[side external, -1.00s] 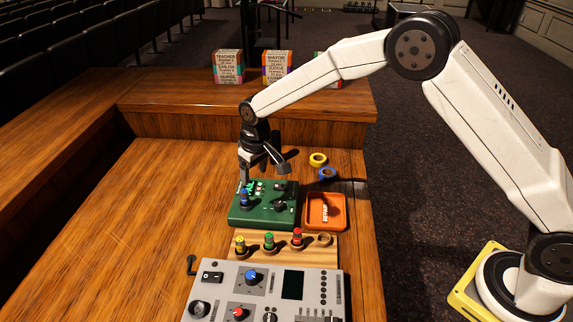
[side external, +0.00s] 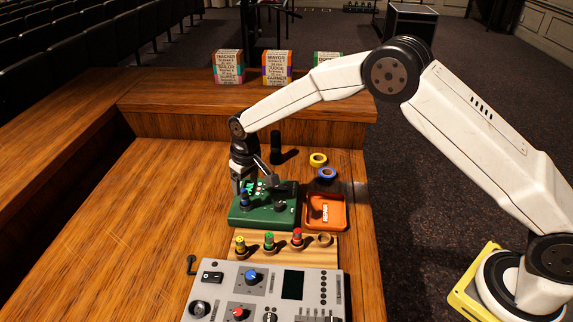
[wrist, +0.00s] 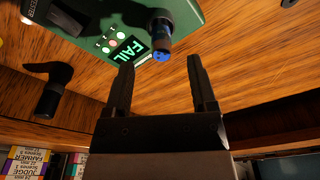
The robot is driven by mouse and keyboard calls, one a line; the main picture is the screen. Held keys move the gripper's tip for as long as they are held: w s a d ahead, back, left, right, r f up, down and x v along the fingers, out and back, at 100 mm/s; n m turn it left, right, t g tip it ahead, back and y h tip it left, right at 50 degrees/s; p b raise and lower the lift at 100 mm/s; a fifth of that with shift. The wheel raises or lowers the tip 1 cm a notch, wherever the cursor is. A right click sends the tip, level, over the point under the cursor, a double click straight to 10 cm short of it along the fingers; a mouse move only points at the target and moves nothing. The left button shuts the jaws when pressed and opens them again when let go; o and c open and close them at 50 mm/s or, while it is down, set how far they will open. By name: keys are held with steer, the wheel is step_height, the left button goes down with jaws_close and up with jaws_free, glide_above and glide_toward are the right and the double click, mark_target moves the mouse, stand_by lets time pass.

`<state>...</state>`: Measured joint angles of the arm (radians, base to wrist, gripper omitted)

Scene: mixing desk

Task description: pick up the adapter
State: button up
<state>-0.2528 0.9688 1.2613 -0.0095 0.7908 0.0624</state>
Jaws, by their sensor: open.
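A blue-tipped adapter (side external: 244,201) stands upright in the green tester box (side external: 262,215). In the wrist view the adapter (wrist: 158,38) shows a dark body and blue end, beside the tester's lit FAIL display (wrist: 133,48). My gripper (side external: 241,188) is open above the left part of the tester. In the wrist view the gripper's two fingers (wrist: 160,65) are spread and empty. The adapter lies just beyond the fingertips, roughly between them. I cannot tell whether the fingers touch it.
A wooden rack (side external: 325,255) holds yellow, green and red adapters and one empty ring. An orange REPAIR tray (side external: 337,212) is right of the tester. Yellow (side external: 318,159) and blue (side external: 327,173) tape rolls and a black cylinder (side external: 276,147) stand behind. A grey mixer is in front.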

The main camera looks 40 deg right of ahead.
mark_target(244, 191)
steer(key=shift+w+a+f, duration=0.1)
steer(key=shift+w+f, duration=0.1)
steer(key=shift+f, duration=1.1)
steer(key=shift+w+a+f, duration=0.1)
steer(key=shift+w+f, duration=0.05)
steer(key=shift+f, duration=1.1)
jaws_close()
